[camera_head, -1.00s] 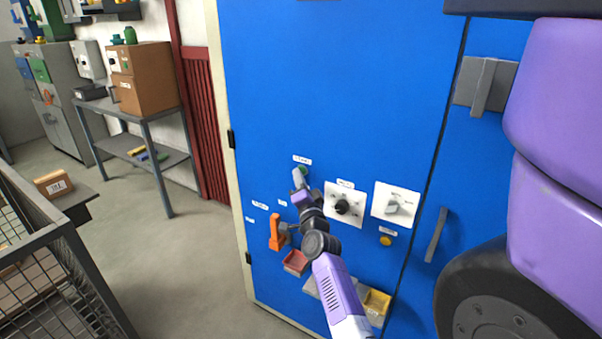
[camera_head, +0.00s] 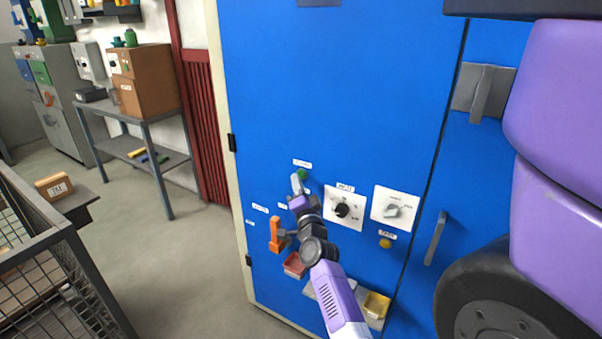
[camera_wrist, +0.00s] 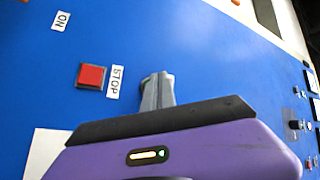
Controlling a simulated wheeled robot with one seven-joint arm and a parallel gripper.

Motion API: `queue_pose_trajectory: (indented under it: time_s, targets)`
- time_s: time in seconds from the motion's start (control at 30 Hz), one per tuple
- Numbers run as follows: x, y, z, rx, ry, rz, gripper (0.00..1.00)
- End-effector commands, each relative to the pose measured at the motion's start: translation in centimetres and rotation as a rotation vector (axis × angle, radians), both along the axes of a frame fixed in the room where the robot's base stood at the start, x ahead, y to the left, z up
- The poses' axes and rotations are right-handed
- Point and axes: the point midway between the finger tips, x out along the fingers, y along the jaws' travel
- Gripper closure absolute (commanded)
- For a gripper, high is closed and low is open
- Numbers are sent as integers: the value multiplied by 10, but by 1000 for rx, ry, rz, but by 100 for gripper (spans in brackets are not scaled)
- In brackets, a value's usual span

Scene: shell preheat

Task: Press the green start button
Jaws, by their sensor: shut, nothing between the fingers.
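The green start button (camera_head: 302,174) sits on the blue cabinet door (camera_head: 335,90), just under a small white label. My gripper (camera_head: 296,181) is shut and empty. Its tip is at the lower left of the button in the head view and overlaps its edge; I cannot tell whether they touch.
In the wrist view a red square button (camera_wrist: 91,76) sits beside a STOP label (camera_wrist: 116,82). An orange handle (camera_head: 276,235), a black knob (camera_head: 342,210), a grey switch (camera_head: 393,211) and a yellow button (camera_head: 385,243) are also on the door. Small bins sit below.

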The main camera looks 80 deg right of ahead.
Motion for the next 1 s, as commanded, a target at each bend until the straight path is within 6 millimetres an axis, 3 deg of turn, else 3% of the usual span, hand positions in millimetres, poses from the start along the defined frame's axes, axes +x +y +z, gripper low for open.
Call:
queue_pose_trajectory:
  time_s: [0.37,1.0]
  targets:
    - [1,3,0,0,0,0,100]
    - [15,49,1,2,0,1,100]
